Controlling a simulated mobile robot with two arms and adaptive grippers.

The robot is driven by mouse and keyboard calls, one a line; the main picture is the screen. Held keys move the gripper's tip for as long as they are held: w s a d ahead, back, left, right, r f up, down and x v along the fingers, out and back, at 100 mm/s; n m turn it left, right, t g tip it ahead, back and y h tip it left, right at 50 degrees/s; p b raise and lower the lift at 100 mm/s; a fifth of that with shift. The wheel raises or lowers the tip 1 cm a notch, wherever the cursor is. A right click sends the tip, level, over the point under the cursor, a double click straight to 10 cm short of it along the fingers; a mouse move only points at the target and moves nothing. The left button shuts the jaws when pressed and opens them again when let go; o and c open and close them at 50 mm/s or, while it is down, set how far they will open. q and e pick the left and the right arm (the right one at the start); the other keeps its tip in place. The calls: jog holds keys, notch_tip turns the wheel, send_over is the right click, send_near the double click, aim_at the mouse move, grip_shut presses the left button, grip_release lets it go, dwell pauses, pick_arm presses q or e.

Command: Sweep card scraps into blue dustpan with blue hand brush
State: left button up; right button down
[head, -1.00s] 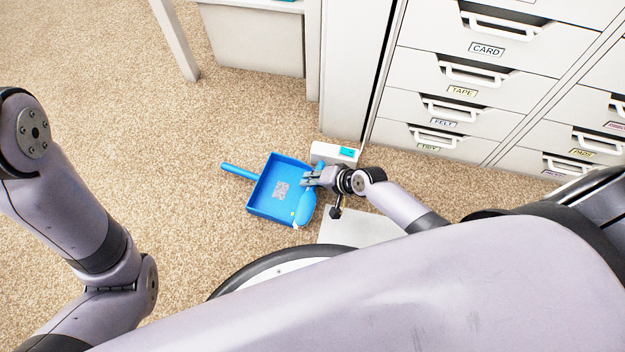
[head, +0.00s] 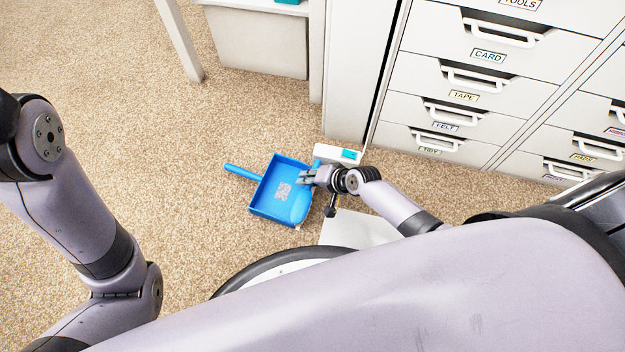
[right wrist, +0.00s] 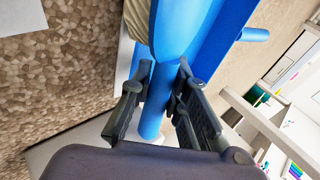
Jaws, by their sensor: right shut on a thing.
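The blue dustpan (head: 264,205) lies on the carpet, its handle pointing to the upper left in the head view. A grey speckled patch shows on its floor; I cannot tell whether it is scraps or a printed mark. My right gripper (head: 304,179) is shut on the blue hand brush (head: 302,203) at the pan's right side. In the right wrist view the brush handle (right wrist: 155,112) runs between the fingers (right wrist: 164,80), with the blue brush head and pale bristles (right wrist: 133,62) beyond. No loose card scraps show clearly. My left gripper is out of view.
A white box with a teal label (head: 338,154) sits just beyond the right gripper. A pale flat panel (head: 350,229) lies nearer me. White drawer cabinets (head: 455,95) stand at the back right. Open carpet (head: 190,150) lies left of the pan.

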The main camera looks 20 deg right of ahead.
jog(key=shift+w+a, duration=0.2)
jog(key=shift+a, duration=0.05)
jog(key=shift+f, duration=0.2)
dwell(0.3)
